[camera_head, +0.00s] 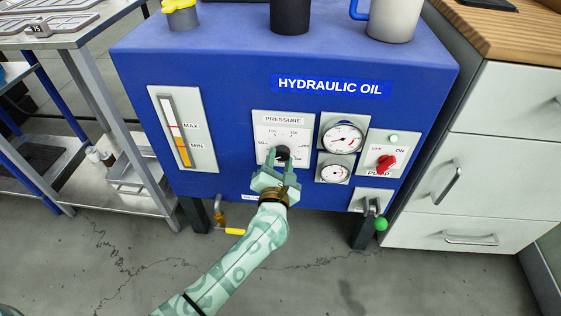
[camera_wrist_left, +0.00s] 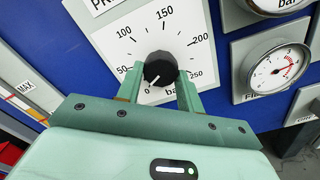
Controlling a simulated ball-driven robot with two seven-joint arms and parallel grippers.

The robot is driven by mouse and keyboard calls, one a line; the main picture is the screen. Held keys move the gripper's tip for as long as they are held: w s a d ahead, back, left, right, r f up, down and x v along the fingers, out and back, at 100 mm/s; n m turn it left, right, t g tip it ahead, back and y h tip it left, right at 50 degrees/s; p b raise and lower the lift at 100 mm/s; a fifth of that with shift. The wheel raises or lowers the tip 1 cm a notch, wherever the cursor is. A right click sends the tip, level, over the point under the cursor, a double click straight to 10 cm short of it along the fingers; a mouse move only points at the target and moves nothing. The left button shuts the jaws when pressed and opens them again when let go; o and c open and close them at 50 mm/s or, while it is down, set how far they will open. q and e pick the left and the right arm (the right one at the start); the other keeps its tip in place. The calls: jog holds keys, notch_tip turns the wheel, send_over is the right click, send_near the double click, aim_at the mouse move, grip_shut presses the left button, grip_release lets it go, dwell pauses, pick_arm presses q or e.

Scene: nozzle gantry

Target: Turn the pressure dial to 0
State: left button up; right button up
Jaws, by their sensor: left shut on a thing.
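The pressure dial is a black knob (camera_wrist_left: 160,69) on a white scale plate (camera_wrist_left: 112,38) marked 0 to 250 bar, in the left wrist view. Its white pointer line aims down and left, close to the 0 mark. In the head view the knob (camera_head: 282,153) sits on the front of the blue hydraulic oil unit, partly hidden by my gripper. My left gripper (camera_head: 279,168) reaches it from below and is shut on the knob, with one finger on each side; its fingers also show in the left wrist view (camera_wrist_left: 158,88). My right gripper is not in view.
Right of the dial are two round gauges (camera_head: 342,139), a red pump switch (camera_head: 386,162) and a lever with a green ball (camera_head: 381,224). A level gauge (camera_head: 182,129) is at left. A yellow-handled valve (camera_head: 235,231) sits below. A drawer cabinet (camera_head: 480,165) stands at right.

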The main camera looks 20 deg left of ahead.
pick_arm(q)
jog(key=shift+f+n, duration=0.3)
jog(key=shift+n, duration=0.2)
jog(key=shift+n+b, duration=0.45)
jog(key=shift+n, duration=0.85)
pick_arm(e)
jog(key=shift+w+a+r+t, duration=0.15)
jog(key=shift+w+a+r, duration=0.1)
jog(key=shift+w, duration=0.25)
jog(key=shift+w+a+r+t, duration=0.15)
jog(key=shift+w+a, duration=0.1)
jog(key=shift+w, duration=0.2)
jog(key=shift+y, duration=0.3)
pick_arm(q)
jog(key=o, duration=1)
jog(key=shift+r, duration=0.15)
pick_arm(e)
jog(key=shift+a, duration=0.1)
pick_arm(q)
jog(key=shift+d, duration=0.1)
